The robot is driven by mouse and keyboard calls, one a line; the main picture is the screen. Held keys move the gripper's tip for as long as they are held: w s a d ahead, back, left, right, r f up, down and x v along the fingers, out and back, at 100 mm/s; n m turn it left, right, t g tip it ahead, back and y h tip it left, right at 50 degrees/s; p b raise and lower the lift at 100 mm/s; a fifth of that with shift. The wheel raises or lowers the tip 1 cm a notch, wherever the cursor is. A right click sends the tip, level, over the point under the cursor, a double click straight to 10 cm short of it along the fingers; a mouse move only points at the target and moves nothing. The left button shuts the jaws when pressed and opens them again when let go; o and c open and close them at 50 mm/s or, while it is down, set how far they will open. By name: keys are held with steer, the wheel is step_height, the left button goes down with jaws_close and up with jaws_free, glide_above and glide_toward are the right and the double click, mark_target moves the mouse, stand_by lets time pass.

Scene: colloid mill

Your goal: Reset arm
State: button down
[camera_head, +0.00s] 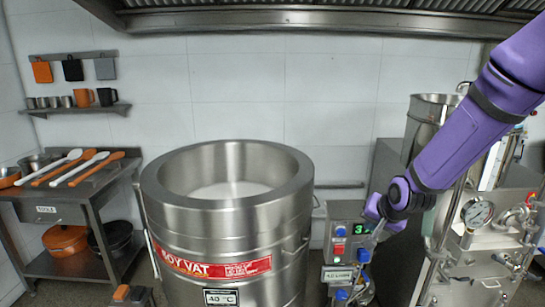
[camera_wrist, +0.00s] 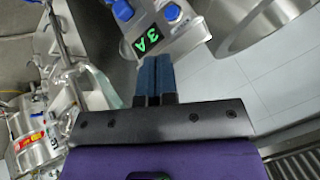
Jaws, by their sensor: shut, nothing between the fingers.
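My purple arm reaches in from the upper right in the head view. My gripper (camera_head: 372,228) is in front of the control box (camera_head: 349,232), which has a green "3" showing on its display. In the wrist view my gripper (camera_wrist: 154,62) is shut, its two blue-grey fingers side by side with nothing between them. The control box (camera_wrist: 162,28) lies just beyond the fingertips there, its green display and blue knobs in sight. I cannot tell whether the fingertips touch the box.
A large steel soy vat (camera_head: 230,225) holding white liquid stands left of my gripper. A steel machine with a pressure gauge (camera_head: 477,212) and valves stands at the right. A side table (camera_head: 50,212) with utensils is at the far left. An exhaust hood (camera_head: 300,20) hangs above.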

steer(key=s+d+r+n+h, duration=0.2)
steer(key=s+d+r+n, duration=0.1)
steer(key=s+r, duration=1.15)
steer(key=s+r+n+g, duration=0.1)
steer(key=s+r, duration=0.2)
steer(key=s, duration=0.4)
steer(key=s+d+r+n, duration=0.1)
steer(key=s+r, duration=0.3)
steer(key=s, duration=0.4)
steer(key=shift+s+n+g, duration=0.25)
steer(key=shift+n+g, duration=0.05)
steer(key=shift+g, duration=0.1)
